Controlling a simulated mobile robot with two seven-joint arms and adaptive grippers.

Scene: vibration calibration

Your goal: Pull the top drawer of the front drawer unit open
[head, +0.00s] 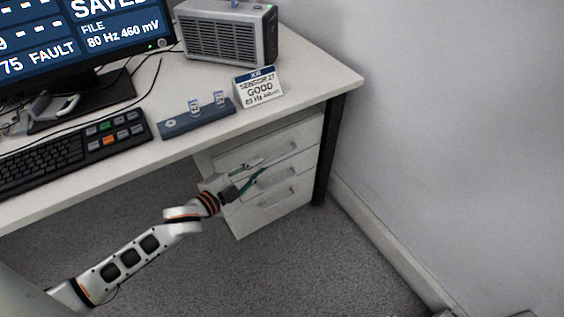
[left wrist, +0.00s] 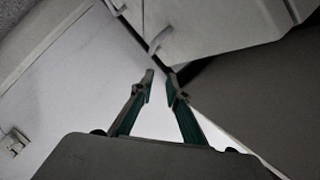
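The drawer unit (head: 295,203) is off-white with several stacked fronts and stands under the desk's right end. Its top drawer (head: 305,132) looks shut. My left gripper (head: 263,164) has green fingers and reaches in front of the upper drawers, hiding part of their fronts. In the left wrist view, my left gripper (left wrist: 161,76) is open, its fingertips a small gap apart with nothing between them. A pale drawer handle (left wrist: 160,41) lies just beyond the fingertips, apart from them. I cannot tell which drawer it belongs to. My right gripper is not in view.
The white desk (head: 330,84) overhangs the unit, with a dark leg (head: 326,150) at its right. A sensor card (head: 258,88), blue tray (head: 180,123), keyboard (head: 75,150), grey box (head: 228,35) and monitor (head: 80,40) stand on top. The wall is close on the right; carpet in front is clear.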

